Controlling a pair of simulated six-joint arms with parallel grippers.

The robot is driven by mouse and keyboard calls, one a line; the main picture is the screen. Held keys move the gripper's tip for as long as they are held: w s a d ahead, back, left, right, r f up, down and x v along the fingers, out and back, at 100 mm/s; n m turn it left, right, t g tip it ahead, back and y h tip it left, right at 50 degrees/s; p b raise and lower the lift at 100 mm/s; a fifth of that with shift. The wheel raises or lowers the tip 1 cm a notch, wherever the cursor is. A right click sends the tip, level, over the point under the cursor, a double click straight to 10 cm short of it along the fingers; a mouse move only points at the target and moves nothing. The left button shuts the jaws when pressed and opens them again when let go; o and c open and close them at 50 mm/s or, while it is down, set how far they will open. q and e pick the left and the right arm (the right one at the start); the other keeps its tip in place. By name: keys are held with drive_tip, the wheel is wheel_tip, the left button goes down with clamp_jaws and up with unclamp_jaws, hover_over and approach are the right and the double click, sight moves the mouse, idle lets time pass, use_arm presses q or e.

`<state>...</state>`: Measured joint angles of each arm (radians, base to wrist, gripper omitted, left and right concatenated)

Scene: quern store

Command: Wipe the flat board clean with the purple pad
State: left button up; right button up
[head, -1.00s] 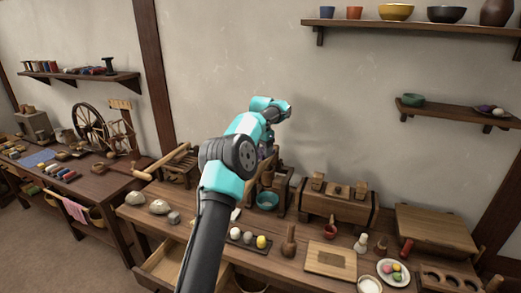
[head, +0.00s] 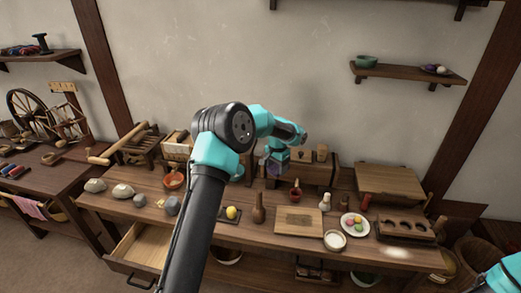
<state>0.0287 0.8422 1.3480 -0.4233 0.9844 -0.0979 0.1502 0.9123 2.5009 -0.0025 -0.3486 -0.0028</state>
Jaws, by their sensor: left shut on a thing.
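The flat board (head: 283,228) lies on the bench top, pale wood with a darker brownish patch in its middle. My left gripper (head: 275,168) is above the back of the bench, behind and a little left of the board, well apart from it. It is shut on the purple pad (head: 274,170), which is small and partly hidden by the gripper. My right gripper is out of view; only a turquoise part of my right arm shows at the lower right corner.
A dark bottle (head: 259,209) stands left of the board and a white bowl (head: 335,241) at its right front corner. A wooden chest (head: 310,172) stands behind. A drawer (head: 140,250) hangs open at the left front.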

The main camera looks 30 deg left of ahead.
use_arm(q)
drive_tip(key=s+d+f+m, duration=0.2)
drive_tip(key=s+d+f, duration=0.2)
drive_tip(key=d+f, duration=0.5)
drive_tip(key=shift+d, duration=1.25)
